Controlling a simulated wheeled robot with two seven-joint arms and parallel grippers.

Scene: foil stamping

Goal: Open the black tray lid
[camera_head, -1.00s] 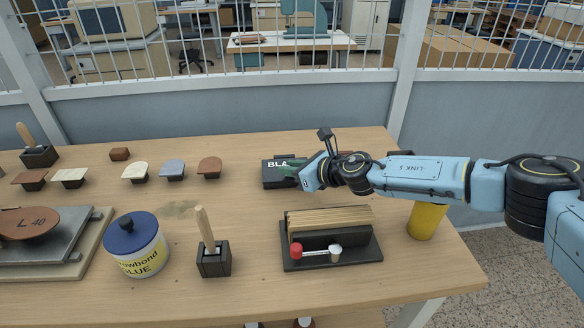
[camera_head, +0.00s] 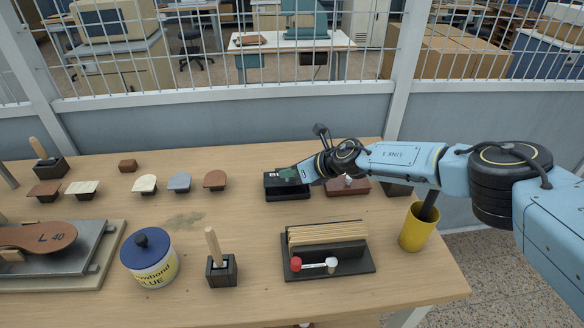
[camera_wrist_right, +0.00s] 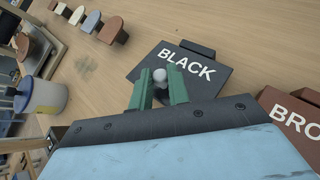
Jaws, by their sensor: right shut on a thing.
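The black tray (camera_head: 288,195) sits at the back of the table, right of centre in the head view. Its lid (camera_wrist_right: 208,84), lettered BLACK, shows in the right wrist view with a round grey knob (camera_wrist_right: 160,74). My right gripper (camera_head: 287,176) reaches in from the right over this tray. Its green fingers (camera_wrist_right: 162,82) are shut on the knob, one on each side. Whether the lid is raised off the tray cannot be told. My left gripper is not in view.
A brown-lidded tray (camera_head: 347,187) stands just right of the black one. In front are a rack of wooden strips (camera_head: 327,238) with a red-tipped handle and a yellow cup (camera_head: 417,228). Several small stamp-like pieces (camera_head: 180,182) stand to the left. A glue jar (camera_head: 149,260) is nearer.

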